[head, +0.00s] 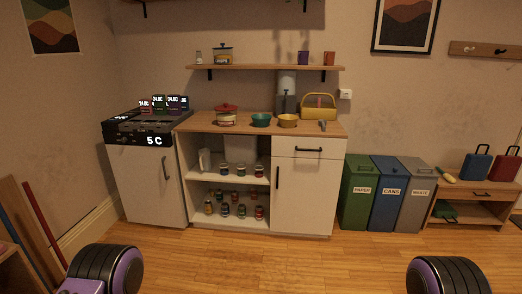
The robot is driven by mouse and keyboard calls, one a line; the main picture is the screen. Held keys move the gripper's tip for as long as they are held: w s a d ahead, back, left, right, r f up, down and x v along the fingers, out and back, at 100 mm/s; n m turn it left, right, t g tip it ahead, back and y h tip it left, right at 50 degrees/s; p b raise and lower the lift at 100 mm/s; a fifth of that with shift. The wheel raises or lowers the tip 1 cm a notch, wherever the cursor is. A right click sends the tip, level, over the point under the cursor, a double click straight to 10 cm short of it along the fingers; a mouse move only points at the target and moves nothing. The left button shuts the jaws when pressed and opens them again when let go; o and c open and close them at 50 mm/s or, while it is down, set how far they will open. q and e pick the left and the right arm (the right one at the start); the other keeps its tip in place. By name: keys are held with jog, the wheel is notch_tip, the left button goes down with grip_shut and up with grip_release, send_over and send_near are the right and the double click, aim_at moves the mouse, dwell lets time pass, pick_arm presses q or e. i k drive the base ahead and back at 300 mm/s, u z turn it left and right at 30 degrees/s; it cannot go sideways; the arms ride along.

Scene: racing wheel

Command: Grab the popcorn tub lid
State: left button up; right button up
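I cannot make out with certainty which object is the popcorn tub. A small labelled tub with a dark lid (222,47) and a yellowish band stands on the upper wall shelf; its label is too small to read. A pot with a red lid (226,107) stands on the counter below it. Both lids appear to sit on their containers. Neither of my grippers is in view; only rounded black and purple parts of my arms show at the bottom left and bottom right, far from the counter.
The wooden counter (190,122) also holds teal and yellow bowls and a yellow basket (319,106). A fridge (147,185) stands left. Green, blue and grey bins (415,208) and a low bench (470,190) stand right. The floor ahead is clear.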

aim_at(226, 107)
jog(key=i, duration=2.45)
